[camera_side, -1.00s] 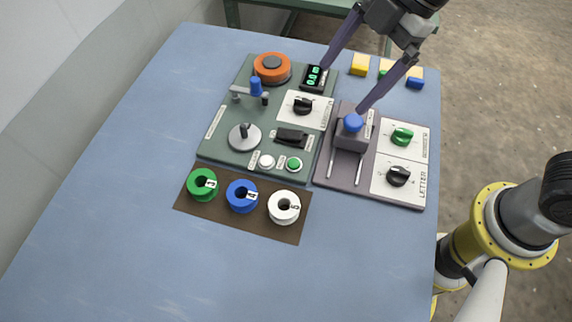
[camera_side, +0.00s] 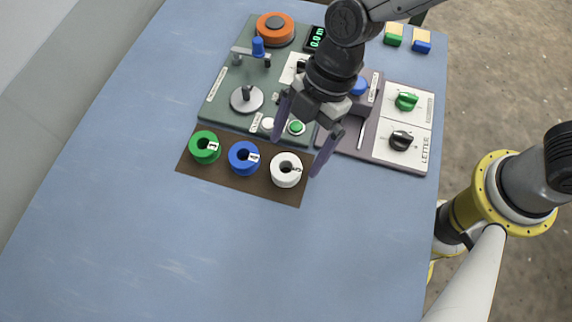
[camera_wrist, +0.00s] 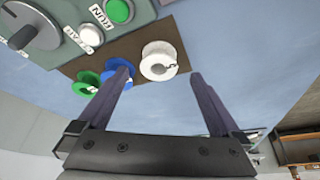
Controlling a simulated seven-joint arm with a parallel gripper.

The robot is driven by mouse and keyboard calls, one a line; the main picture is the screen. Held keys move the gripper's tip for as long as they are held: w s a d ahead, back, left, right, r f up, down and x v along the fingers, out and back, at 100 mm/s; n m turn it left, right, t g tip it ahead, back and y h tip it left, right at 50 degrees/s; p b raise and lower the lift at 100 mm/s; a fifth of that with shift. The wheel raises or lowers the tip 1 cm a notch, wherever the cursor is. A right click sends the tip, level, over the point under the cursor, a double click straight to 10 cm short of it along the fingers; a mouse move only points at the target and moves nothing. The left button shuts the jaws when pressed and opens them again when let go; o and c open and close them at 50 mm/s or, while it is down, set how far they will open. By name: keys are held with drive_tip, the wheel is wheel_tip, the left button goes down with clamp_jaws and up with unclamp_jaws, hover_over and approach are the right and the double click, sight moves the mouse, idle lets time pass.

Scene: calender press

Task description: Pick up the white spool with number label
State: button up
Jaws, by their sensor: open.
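The white spool (camera_side: 286,170) with a dark number label stands at the right end of a brown mat (camera_side: 233,185). It also shows in the wrist view (camera_wrist: 158,62), between and beyond my fingertips. My gripper (camera_side: 298,150) is open and empty, its two purple fingers to the left and right of the white spool. The fingers appear to be above the spool and not touching it; the exact height is hard to tell. The blue spool (camera_side: 243,158) and the green spool (camera_side: 205,147) stand to its left on the mat.
Behind the mat is a green panel (camera_side: 215,110) with an orange knob (camera_side: 275,28), a crank and buttons. A panel with letter dials (camera_side: 402,140) lies to the right, partly behind my arm. Small coloured blocks (camera_side: 394,34) lie at the back. The front of the blue table (camera_side: 200,260) is clear.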

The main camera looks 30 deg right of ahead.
sight(287, 165)
drive_tip(key=x, duration=0.5)
drive_tip(key=shift+a, duration=0.15)
drive_tip(key=c, duration=1.4)
drive_tip(key=shift+o, duration=0.2)
drive_tip(key=shift+w+r, duration=0.1)
